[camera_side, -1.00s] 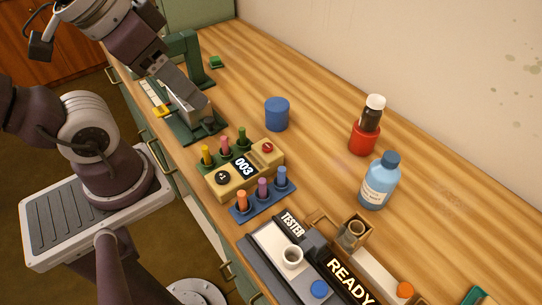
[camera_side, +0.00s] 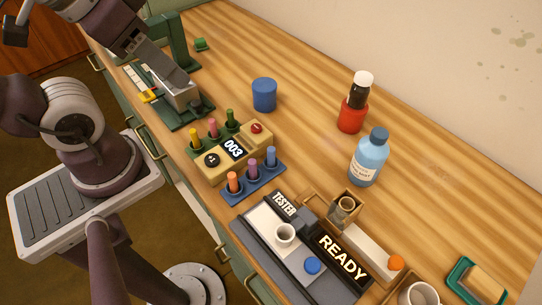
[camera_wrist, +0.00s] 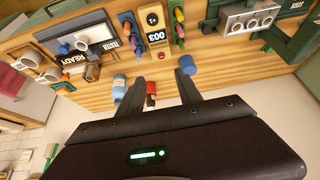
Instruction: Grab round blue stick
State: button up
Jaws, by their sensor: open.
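The round blue stick (camera_side: 271,157) stands upright in a blue rack (camera_side: 255,192), at the right end of a row with a purple stick (camera_side: 253,168) and an orange stick (camera_side: 233,182). In the wrist view the rack (camera_wrist: 127,27) is at the upper left, and its sticks are small there. My gripper (camera_wrist: 158,84) is open, its two dark fingers spread apart with nothing held between them. It is well away from the blue stick. In the side view my arm comes in at the upper left, over the green device.
A counter box (camera_side: 222,160) reading 003, with yellow, pink and green sticks behind it, stands beside the rack. A tester tray (camera_side: 262,222) is in front. A blue cup (camera_side: 264,95), red holder (camera_side: 351,117) and blue bottle (camera_side: 369,158) stand behind. Bare wood lies between them.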

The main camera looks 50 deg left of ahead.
jog(key=w+a+f+m+t+y, duration=0.1)
jog(key=w+a+f+m, duration=0.1)
jog(key=w+a, duration=0.35)
jog(key=w+a+f+m+t, duration=0.1)
jog(key=w+a+f+m, duration=0.15)
jog(key=w, duration=0.65)
jog(key=w+a+f+m+t+y, duration=0.1)
jog(key=w+a+m, duration=0.2)
jog(key=w, duration=0.4)
jog(key=m+g+h, duration=0.6)
jog(key=m+h, duration=0.2)
jog(key=h, duration=0.6)
send_near(268, 150)
jog(key=shift+w+d+f, duration=0.6)
jog(key=shift+f, duration=0.2)
jog(key=x, duration=0.6)
jog(key=shift+s+d+f, duration=0.1)
jog(key=shift+d+f, duration=0.1)
jog(key=shift+f, duration=0.15)
jog(key=shift+c, duration=0.4)
